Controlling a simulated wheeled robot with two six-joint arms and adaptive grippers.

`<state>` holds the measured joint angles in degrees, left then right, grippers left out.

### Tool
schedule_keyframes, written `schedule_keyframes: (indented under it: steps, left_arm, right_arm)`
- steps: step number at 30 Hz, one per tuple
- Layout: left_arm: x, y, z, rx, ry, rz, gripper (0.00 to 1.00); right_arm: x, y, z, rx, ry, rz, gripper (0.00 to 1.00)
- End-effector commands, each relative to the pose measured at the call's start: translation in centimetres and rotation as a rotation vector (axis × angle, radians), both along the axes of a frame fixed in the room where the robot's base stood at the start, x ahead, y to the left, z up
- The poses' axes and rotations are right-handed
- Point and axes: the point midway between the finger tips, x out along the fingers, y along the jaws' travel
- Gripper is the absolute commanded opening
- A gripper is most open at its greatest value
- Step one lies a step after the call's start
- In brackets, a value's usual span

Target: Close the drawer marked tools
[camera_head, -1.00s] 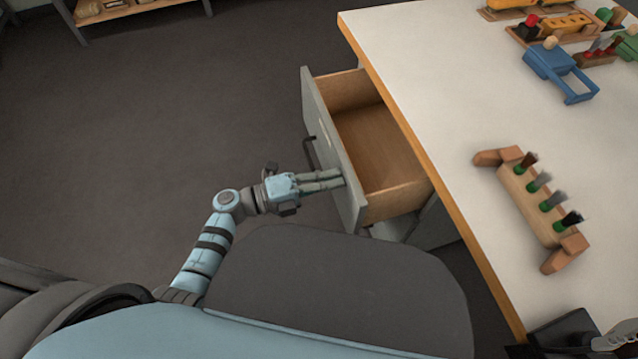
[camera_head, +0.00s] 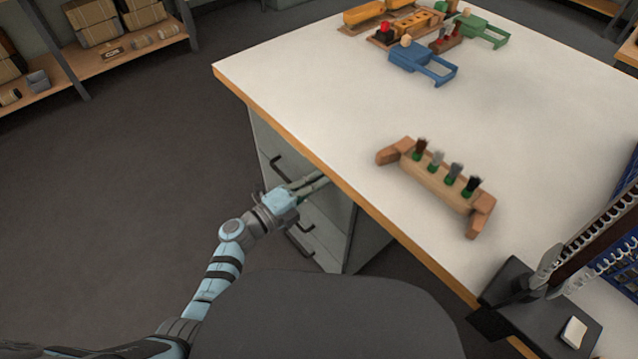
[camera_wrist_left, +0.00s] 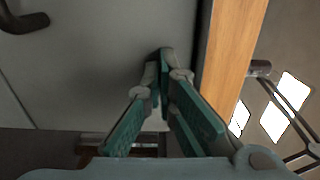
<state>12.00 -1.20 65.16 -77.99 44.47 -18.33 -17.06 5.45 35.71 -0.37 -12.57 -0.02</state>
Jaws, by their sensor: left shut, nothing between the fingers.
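The drawer front (camera_head: 268,140) is at the top of the grey cabinet under the left edge of the workbench, with a dark handle. It looks flush with the cabinet and no open interior shows. The marking on it cannot be read. My left gripper (camera_head: 322,177) is shut and empty, its fingers at the drawer front just below the bench edge. In the left wrist view the closed fingers (camera_wrist_left: 165,58) point at the grey front, touching or very near it; the handle (camera_wrist_left: 25,22) is at upper left. My right gripper is out of view.
The white workbench (camera_head: 330,120) has a wooden edge just above my left gripper. On it are a wooden rack (camera_head: 435,185) with several brushes, a blue fixture (camera_head: 415,62) and a black device (camera_head: 520,280). Lower drawers are below. The floor to the left is clear.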

Motion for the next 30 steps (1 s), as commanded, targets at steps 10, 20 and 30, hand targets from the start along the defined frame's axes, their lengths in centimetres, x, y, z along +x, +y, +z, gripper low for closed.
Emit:
schedule_keyframes:
  steps: [10,20,30]
  left_arm:
    - [-0.2,0.2,0.3,-0.002,-0.004,-0.003,0.00]
    - [-5.9,6.4,0.2,0.001,0.000,0.000,0.00]
    - [-9.3,9.4,0.1,-0.003,-0.003,-0.011,0.00]
  right_arm:
    - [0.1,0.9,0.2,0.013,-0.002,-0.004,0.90]
    - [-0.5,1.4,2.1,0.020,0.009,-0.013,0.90]
    - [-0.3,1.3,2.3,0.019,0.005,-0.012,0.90]
